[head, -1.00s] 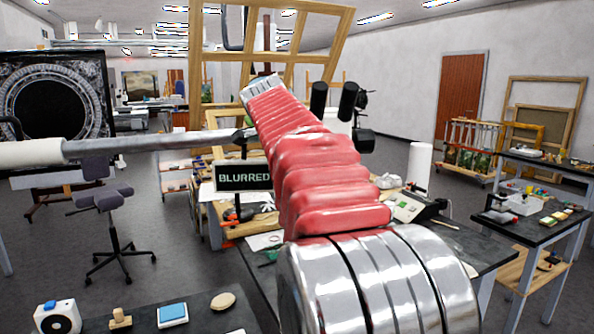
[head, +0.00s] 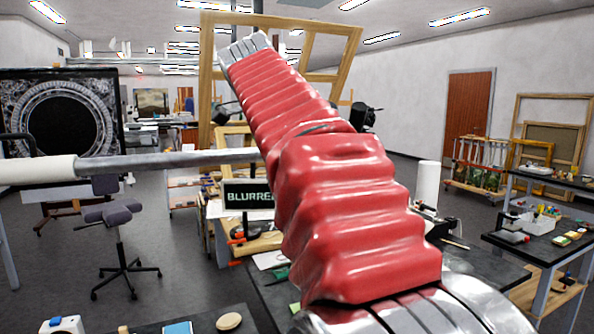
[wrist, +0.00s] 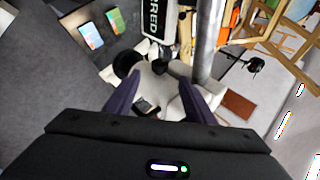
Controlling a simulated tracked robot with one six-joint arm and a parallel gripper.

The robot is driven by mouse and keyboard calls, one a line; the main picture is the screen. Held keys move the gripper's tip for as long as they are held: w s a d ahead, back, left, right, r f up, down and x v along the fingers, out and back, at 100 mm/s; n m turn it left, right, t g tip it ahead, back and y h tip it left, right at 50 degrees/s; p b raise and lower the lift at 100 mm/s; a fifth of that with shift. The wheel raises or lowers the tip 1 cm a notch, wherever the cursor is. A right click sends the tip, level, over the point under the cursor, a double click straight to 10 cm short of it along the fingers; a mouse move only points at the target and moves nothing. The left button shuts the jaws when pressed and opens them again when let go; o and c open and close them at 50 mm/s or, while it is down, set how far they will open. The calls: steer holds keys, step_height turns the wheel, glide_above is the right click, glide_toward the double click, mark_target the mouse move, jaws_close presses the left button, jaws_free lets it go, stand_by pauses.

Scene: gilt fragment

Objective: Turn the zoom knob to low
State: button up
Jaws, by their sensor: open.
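In the wrist view my gripper (wrist: 160,84) is open, with its two dark purple fingers apart and nothing held between them. A white microscope body (wrist: 158,92) shows between and beyond the fingers. Dark round parts, one at its upper left (wrist: 127,62), stick out from it; I cannot tell which is the zoom knob or how it is set. I cannot tell whether a finger touches the microscope. In the head view my red-sleeved arm hides most of the microscope and my gripper. A black sign (head: 248,196) reads "BLURRED", partly covered by my arm.
A grey metal boom (head: 165,162) runs across from the left, close to my arm. A wooden frame (head: 285,25) stands behind. A white paper roll (head: 427,187) and a side table (head: 540,225) are at the right. A stool (head: 115,225) stands left.

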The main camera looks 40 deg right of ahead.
steer(key=shift+s+a+r, duration=0.15)
steer(key=shift+a+r, duration=0.05)
steer(key=shift+r, duration=0.05)
